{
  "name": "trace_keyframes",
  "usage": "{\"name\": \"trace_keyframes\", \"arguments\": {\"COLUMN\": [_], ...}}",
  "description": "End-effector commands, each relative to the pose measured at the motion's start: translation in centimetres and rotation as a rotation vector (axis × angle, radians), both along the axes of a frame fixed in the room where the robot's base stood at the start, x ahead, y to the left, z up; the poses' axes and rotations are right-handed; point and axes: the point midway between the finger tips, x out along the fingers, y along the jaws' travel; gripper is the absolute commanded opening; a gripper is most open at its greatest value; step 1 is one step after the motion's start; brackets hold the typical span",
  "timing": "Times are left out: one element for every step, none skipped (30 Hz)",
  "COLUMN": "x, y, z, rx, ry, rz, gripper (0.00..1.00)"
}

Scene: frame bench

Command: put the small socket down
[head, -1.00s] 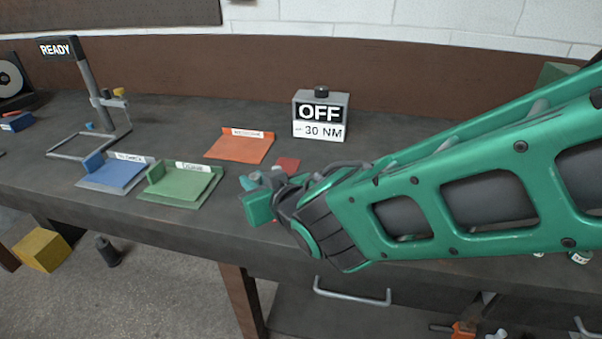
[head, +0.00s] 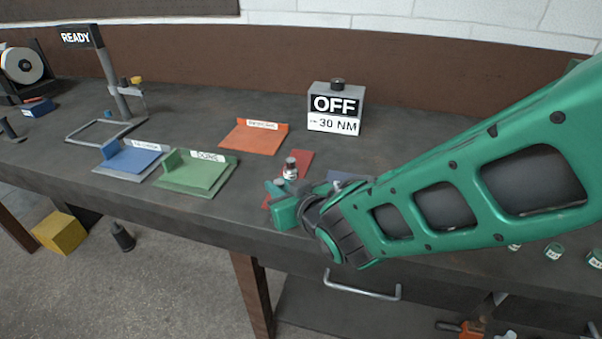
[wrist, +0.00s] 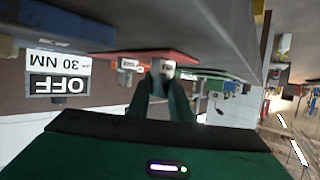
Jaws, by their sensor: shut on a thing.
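The small socket (head: 290,170) is a short silver cylinder with a pale label band. It stands out just behind my gripper (head: 279,190) in the head view. In the wrist view, which is upside down, the socket (wrist: 163,69) sits between the fingertips of my gripper (wrist: 161,82), which is shut on it. A flat red mat (head: 303,160) lies on the bench under and behind the socket, partly hidden by my gripper. The red mat (wrist: 150,55) shows right by the socket's lower end in the wrist view. I cannot tell whether they touch.
An orange tray (head: 250,140), a green tray (head: 190,180) and a blue tray (head: 125,164) lie to the left. A grey box (head: 337,108) reading OFF and 30 NM stands behind. A stand (head: 108,70) with a READY sign is at left. Several small green-capped items lie right.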

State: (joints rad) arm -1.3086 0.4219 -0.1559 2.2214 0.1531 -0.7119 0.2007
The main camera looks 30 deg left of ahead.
Motion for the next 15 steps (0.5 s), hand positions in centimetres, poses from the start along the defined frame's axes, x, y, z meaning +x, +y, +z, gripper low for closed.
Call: {"name": "trace_keyframes", "arguments": {"x": [0.01, 0.01, 0.01, 0.01, 0.01, 0.01, 0.01, 0.01, 0.02, 0.01, 0.02, 0.01, 0.0, -0.04, -0.19], "y": [-0.02, -0.01, -0.01, -0.01, -0.01, -0.01, -0.01, -0.01, -0.01, -0.01, -0.01, 0.0, 0.0, -0.08, -0.35], "z": [-0.05, -0.04, -0.04, -0.04, -0.04, -0.04, -0.04, -0.03, -0.03, -0.03, 0.0, 0.09, 0.22, 0.32, 0.39], "rx": [0.0, 0.0, 0.0, 0.0, 0.0, 0.0, 0.0, 0.0, 0.0, 0.0, 0.0, 0.0, 0.001, 0.001, 0.0], "ry": [0.0, 0.0, 0.0, 0.0, 0.0, 0.0, 0.0, 0.0, 0.0, 0.0, 0.0, 0.0, -0.001, -0.001, 0.0], "rz": [0.0, 0.0, 0.0, 0.0, 0.0, 0.0, 0.0, 0.0, 0.0, 0.0, 0.0, 0.0, 0.0, 0.0, 0.0], "gripper": [0.26, 0.33, 0.37, 0.37, 0.37, 0.37, 0.37, 0.37, 0.37, 0.37, 0.37, 0.37, 0.37, 0.37, 0.37]}}
